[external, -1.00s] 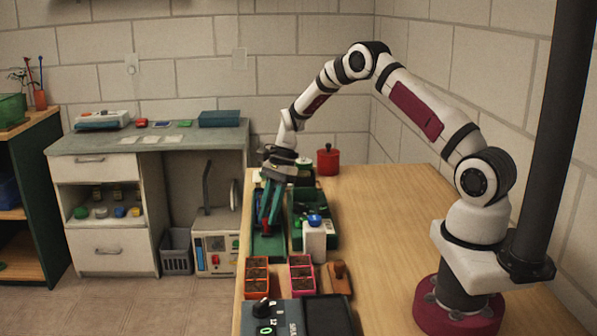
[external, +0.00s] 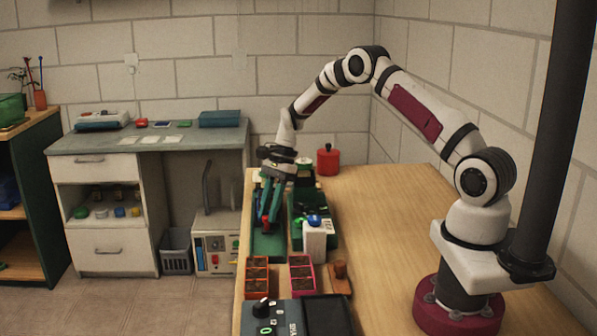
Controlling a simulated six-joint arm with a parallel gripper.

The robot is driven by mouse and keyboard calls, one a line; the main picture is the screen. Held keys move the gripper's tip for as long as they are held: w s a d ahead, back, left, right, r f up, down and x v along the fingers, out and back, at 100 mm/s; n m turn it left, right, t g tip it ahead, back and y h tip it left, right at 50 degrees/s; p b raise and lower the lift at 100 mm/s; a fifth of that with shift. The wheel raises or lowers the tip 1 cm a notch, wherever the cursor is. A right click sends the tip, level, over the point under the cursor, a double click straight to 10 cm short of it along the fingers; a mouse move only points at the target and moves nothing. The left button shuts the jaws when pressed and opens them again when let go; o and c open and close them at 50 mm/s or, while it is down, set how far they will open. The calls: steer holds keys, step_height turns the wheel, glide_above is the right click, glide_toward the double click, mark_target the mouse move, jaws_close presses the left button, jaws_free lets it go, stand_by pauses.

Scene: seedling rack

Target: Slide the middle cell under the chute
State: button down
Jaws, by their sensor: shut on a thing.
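My gripper (external: 267,223) points down over a long green base (external: 268,246) at the left edge of the wooden table. Its green fingers are shut on a small red part (external: 265,226), which stands on or just above that base. The fingers hide most of this part, so I cannot tell its full shape. An orange cell tray (external: 257,258) and a pink cell tray (external: 312,277), both with dark soil, stand nearer the camera. I cannot make out which piece is the middle cell or the chute.
A white bottle with a blue cap (external: 314,240) stands close to the right of my gripper, by a dark green bin (external: 328,230). A wooden block with a knob (external: 339,283) and a dark device (external: 275,318) are in front.

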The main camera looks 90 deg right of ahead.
steer(key=d, duration=0.2)
steer(key=shift+d, duration=0.4)
steer(key=c, duration=1)
jaws_free()
steer(key=v, duration=1.6)
steer(key=shift+a, duration=0.1)
steer(key=shift+w, duration=0.1)
